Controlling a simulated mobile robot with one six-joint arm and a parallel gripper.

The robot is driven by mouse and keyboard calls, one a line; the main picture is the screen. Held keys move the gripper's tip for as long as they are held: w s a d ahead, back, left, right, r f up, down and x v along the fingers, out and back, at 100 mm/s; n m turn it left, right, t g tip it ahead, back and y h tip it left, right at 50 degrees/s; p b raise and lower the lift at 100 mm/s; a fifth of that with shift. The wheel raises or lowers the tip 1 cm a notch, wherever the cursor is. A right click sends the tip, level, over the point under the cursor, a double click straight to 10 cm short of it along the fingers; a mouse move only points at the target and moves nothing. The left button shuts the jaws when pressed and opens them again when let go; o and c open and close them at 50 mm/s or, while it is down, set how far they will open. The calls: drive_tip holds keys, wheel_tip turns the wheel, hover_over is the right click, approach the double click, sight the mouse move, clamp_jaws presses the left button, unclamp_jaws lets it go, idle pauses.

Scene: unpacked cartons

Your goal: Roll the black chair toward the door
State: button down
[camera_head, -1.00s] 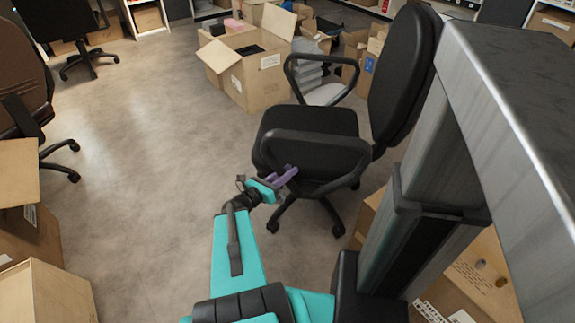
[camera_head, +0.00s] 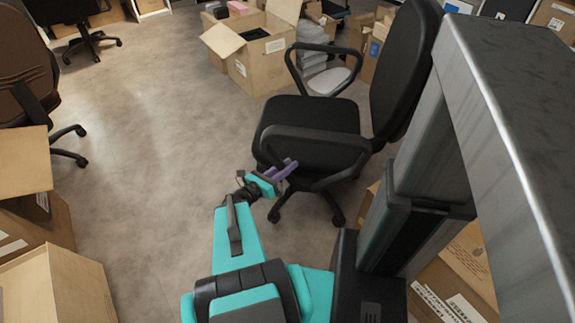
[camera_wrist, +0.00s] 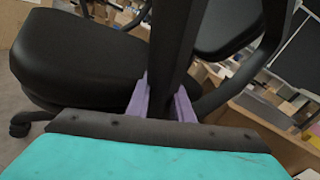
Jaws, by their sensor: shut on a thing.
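The black chair (camera_head: 318,122) stands upright on its wheeled base in the middle of the head view, its backrest to the right. My gripper (camera_head: 285,172) is at the near armrest of the chair, with its purple fingers by the armrest's lower front. In the wrist view, the purple fingers of my gripper (camera_wrist: 163,103) are shut on the dark armrest support (camera_wrist: 177,45). The chair's seat (camera_wrist: 75,60) shows left of them. The door cannot be made out in either view.
An open carton (camera_head: 255,58) stands behind the chair, with more boxes beyond. A brown chair (camera_head: 30,85) and cartons (camera_head: 55,285) line the left side. Another black chair (camera_head: 80,25) is at the upper left. The grey floor (camera_head: 150,130) between is clear.

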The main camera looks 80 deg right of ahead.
drive_tip(key=c, duration=1.5)
unclamp_jaws()
drive_tip(key=shift+a+r, duration=0.1)
drive_tip(key=shift+r, duration=0.15)
drive_tip(key=shift+f, duration=0.1)
drive_tip(key=shift+w, duration=0.1)
drive_tip(key=shift+p+v, duration=0.8)
drive_tip(key=shift+v, duration=0.45)
drive_tip(key=shift+p+v, duration=1.45)
drive_tip(key=shift+v, duration=4.1)
drive_tip(key=shift+a, duration=0.1)
